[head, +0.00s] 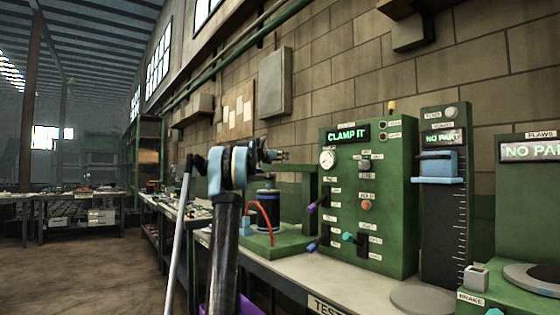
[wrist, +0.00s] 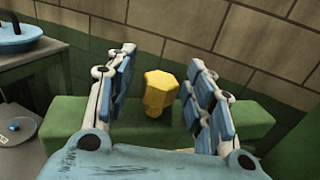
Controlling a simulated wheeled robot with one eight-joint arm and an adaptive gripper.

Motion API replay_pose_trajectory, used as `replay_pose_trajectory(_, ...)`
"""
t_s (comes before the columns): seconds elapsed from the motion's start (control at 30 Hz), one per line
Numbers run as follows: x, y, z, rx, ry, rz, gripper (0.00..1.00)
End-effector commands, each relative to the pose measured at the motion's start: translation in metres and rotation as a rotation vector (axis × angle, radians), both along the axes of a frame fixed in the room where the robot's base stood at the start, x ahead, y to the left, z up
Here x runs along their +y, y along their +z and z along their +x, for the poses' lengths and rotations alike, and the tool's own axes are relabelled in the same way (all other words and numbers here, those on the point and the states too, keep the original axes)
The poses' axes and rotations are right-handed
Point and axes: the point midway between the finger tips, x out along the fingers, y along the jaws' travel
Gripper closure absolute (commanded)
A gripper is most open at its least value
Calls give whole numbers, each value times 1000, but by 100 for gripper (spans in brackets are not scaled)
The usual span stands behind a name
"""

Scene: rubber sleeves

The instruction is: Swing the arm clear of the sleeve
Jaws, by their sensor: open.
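My gripper (head: 280,155) is at the top of the green test stand, left of the panel that reads CLAMP IT. In the wrist view my gripper (wrist: 161,56) is open, with its blue-padded fingers spread apart. A yellow hexagonal knob (wrist: 160,90) shows between the fingers, on a green beam (wrist: 66,110); I cannot tell whether a finger touches it. A dark and blue cylinder (head: 268,198), perhaps the sleeve, stands upright on the green stand base (head: 288,243) below my gripper. My arm hides part of the stand.
The green panel (head: 390,205) with knobs and levers stands right of the stand. A gauge column (head: 445,230) reading NO PART is farther right. A red hose (head: 263,212) curves beside the cylinder. The brick wall (head: 340,75) is close behind. Open floor (head: 90,270) lies left.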

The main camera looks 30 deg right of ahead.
Motion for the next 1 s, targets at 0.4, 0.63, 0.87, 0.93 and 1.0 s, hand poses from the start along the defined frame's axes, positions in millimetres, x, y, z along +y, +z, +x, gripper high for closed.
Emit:
replay_pose_trajectory(0.4, -6, 0, 3, 0, 0, 0, 52)
replay_pose_trajectory(0.63, -5, 0, 3, 0, 1, 0, 100)
replay_pose_trajectory(0.87, -3, 0, 4, 0, 8, 0, 100)
replay_pose_trajectory(0.93, 2, 0, 5, 1, 19, 0, 100)
replay_pose_trajectory(1.0, 10, 0, 8, 1, 37, 0, 100)
